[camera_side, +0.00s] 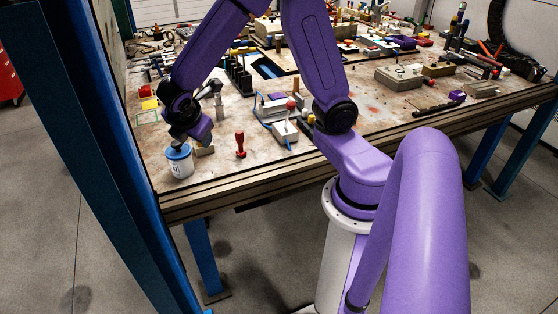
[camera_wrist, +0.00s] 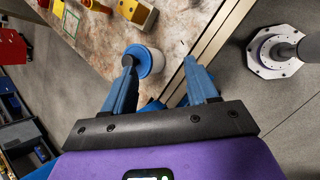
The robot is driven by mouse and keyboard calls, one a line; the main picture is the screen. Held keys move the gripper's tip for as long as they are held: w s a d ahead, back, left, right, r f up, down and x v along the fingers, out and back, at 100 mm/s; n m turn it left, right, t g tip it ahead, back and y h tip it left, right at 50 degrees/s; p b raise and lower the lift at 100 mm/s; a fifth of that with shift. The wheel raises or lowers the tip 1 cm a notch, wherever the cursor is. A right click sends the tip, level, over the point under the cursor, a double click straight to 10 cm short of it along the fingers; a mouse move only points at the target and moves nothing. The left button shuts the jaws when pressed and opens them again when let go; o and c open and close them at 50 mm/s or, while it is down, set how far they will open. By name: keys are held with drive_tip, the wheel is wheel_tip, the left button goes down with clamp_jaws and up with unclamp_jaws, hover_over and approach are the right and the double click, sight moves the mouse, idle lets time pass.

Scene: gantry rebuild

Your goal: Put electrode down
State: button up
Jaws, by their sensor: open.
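My gripper (camera_wrist: 158,62) is open in the wrist view, its two blue-grey fingers spread, with nothing clearly held between them. A white jar with a blue lid (camera_wrist: 147,61) is below the fingers, partly behind the left fingertip; I cannot tell whether they touch. In the side view, the jar (camera_side: 179,162) stands upright near the table's front left corner, with my gripper close above it. A small thin mark (camera_wrist: 183,46) shows near the right fingertip, too small to identify. I cannot make out the electrode for certain in either view.
The worktable (camera_side: 215,172) has bare room at its front left. A red-handled tool (camera_side: 240,144) stands right of the jar. A grey box with a blue cable (camera_side: 285,132) lies further right. A blue post (camera_side: 95,110) rises at the left. The table's front edge (camera_wrist: 218,35) is near the right finger.

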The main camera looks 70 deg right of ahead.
drive_tip(key=s+a+r+m+g+y, duration=0.1)
drive_tip(key=s+a+m+y, duration=0.1)
drive_tip(key=s, duration=0.9)
drive_tip(key=s+a+r+m+g+y, duration=0.1)
drive_tip(key=s+a+m+g+y, duration=0.1)
drive_tip(key=s, duration=1)
drive_tip(key=a+y, duration=0.1)
drive_tip(key=y, duration=0.1)
drive_tip(key=shift+s+a+r+y, duration=0.2)
drive_tip(key=shift+s+a+y, duration=0.05)
drive_tip(key=shift+a+y, duration=0.05)
